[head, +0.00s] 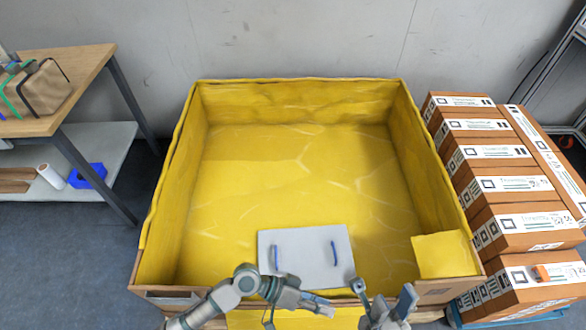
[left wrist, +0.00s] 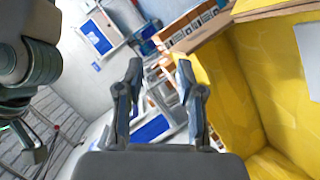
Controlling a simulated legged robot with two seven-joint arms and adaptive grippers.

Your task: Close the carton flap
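A large open carton (head: 196,130), yellow inside, fills the middle of the head view; its yellow wall also shows in the left wrist view (left wrist: 258,75). A yellow panel (head: 290,319), possibly a flap, hangs outside the front edge, partly hidden by my arms. A square yellow piece (head: 445,255) sits in the front right corner; I cannot tell if it is a flap. My left gripper (head: 325,304) is at the carton's front edge; in the left wrist view its fingers (left wrist: 160,75) are apart and empty. My right gripper (head: 383,291) is open at the front edge, further right.
A grey board (head: 305,240) with two blue handles lies inside the carton near the front. Stacked brown boxes with white labels (head: 500,185) stand close on the right. A wooden table (head: 75,75) with a lower shelf stands left. A wall is behind.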

